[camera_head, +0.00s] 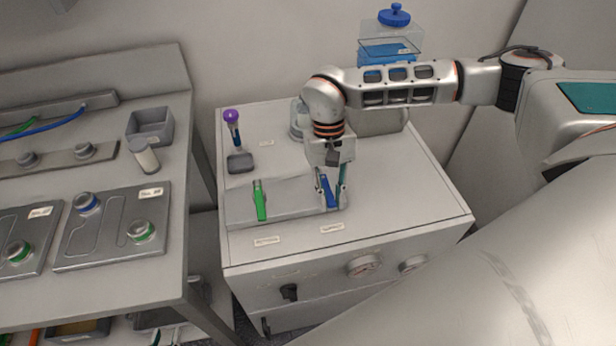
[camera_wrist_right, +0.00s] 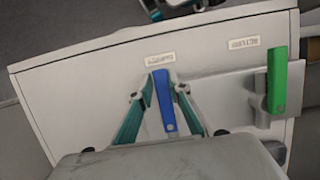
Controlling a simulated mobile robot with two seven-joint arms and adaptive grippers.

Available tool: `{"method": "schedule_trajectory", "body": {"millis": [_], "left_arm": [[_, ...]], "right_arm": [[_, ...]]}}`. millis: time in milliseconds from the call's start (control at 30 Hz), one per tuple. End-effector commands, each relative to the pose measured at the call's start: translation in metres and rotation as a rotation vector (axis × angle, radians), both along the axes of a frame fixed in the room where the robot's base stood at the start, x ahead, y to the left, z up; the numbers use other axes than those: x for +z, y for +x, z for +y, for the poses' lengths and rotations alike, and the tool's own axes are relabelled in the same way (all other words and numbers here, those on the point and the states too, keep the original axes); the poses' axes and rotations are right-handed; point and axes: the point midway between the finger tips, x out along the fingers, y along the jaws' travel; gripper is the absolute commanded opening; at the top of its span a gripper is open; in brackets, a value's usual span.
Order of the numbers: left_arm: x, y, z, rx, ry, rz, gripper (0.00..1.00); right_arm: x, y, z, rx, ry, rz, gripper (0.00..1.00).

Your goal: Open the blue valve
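The blue valve handle (camera_head: 328,190) stands at the right end of a grey raised block on the white cabinet. In the right wrist view the blue handle (camera_wrist_right: 164,100) lies roughly lengthwise, close to parallel with the green valve handle (camera_wrist_right: 277,80). My right gripper (camera_head: 331,198) reaches down over the blue handle, one finger on each side. Its fingers (camera_wrist_right: 165,88) look apart, with narrow gaps beside the handle; contact is not clear. Part of my left gripper (camera_wrist_right: 185,8) seems to show at the top edge of the right wrist view, mostly cut off; it is not clear in the head view.
The green handle (camera_head: 260,200) stands left of the blue one on the same block. A purple-topped tool (camera_head: 232,125) and jars stand behind. A bench with valve panels (camera_head: 115,230) is at left.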

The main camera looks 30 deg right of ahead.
Motion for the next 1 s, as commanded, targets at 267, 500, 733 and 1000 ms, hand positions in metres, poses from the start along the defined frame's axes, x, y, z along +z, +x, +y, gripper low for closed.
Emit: {"method": "schedule_trajectory", "body": {"millis": [267, 500, 733, 1000], "left_arm": [[0.0, 0.0, 0.0, 0.0, 0.0, -0.001, 0.24], [0.007, 0.0, 0.0, 0.0, 0.0, 0.0, 0.24], [0.025, -0.001, 0.0, 0.001, 0.0, 0.002, 0.24], [0.031, -0.001, 0.0, 0.0, -0.001, 0.002, 0.24]], "right_arm": [[0.0, 0.0, -0.001, -0.002, -0.001, 0.0, 0.24], [0.009, 0.002, -0.001, -0.002, -0.001, -0.001, 0.24], [0.033, 0.009, -0.004, -0.002, -0.001, -0.002, 0.24], [0.059, 0.018, -0.008, -0.001, -0.001, -0.003, 0.24]]}}
